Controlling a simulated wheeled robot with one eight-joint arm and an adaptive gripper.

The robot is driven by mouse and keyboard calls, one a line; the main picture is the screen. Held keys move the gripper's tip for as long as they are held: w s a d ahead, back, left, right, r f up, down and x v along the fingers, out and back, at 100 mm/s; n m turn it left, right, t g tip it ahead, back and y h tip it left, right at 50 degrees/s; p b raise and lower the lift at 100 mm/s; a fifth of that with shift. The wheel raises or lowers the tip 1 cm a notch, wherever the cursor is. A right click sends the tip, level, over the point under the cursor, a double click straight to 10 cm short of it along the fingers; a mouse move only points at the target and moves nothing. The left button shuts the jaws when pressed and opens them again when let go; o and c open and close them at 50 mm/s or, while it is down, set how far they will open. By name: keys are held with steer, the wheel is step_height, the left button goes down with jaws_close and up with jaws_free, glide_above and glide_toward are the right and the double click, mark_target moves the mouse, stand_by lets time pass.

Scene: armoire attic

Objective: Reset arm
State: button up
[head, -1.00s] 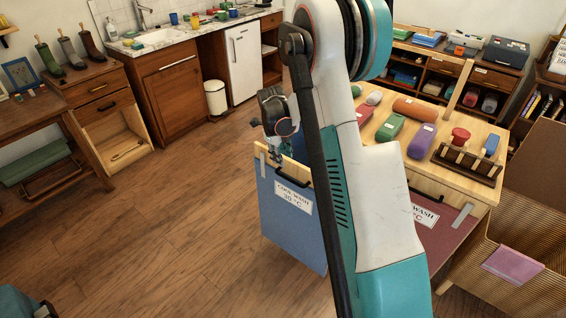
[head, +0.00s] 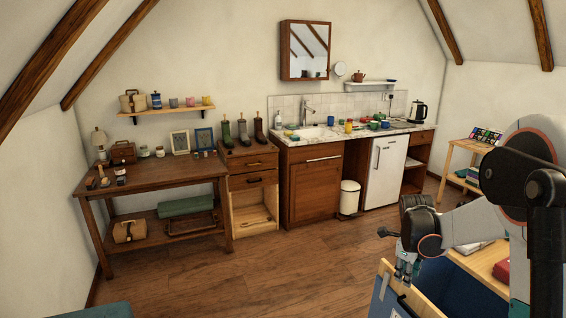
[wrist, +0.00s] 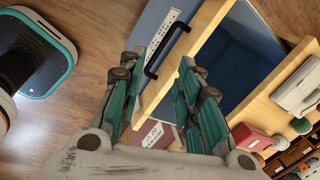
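My gripper (wrist: 160,68) is open, its two green jointed fingers spread apart in the wrist view. No held object shows between them. The blue drawer front (wrist: 142,26) with its black handle (wrist: 167,49) and pale wooden top edge (wrist: 208,30) lies beyond and between the fingers. Whether the fingers touch it, I cannot tell. In the head view my gripper (head: 406,266) hangs at the lower right, just over the blue drawer front (head: 388,302). My arm is bent, not folded in.
The drawer stands pulled out, its blue inside (wrist: 245,55) showing. The wooden cabinet top (head: 482,262) is at the lower right. A wooden table (head: 150,178), an open lower drawer (head: 252,210), a white bin (head: 349,197) and a fridge (head: 384,170) line the walls. The middle floor is clear.

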steer(key=s+a+r+n+t, duration=0.3)
steer(key=s+a+r+n, duration=0.8)
steer(key=s+r+n, duration=0.3)
steer(key=s+a+n+t+y, duration=0.1)
steer(key=s+a+n, duration=0.3)
steer(key=s+n, duration=0.3)
steer(key=s+a+r+n+t, duration=0.1)
steer(key=s+a+n, duration=0.3)
steer(key=s+n, duration=0.3)
steer(key=shift+s+t+y, duration=0.3)
steer(key=shift+t+y, duration=0.1)
steer(key=shift+d+r, duration=0.1)
steer(key=shift+d, duration=0.05)
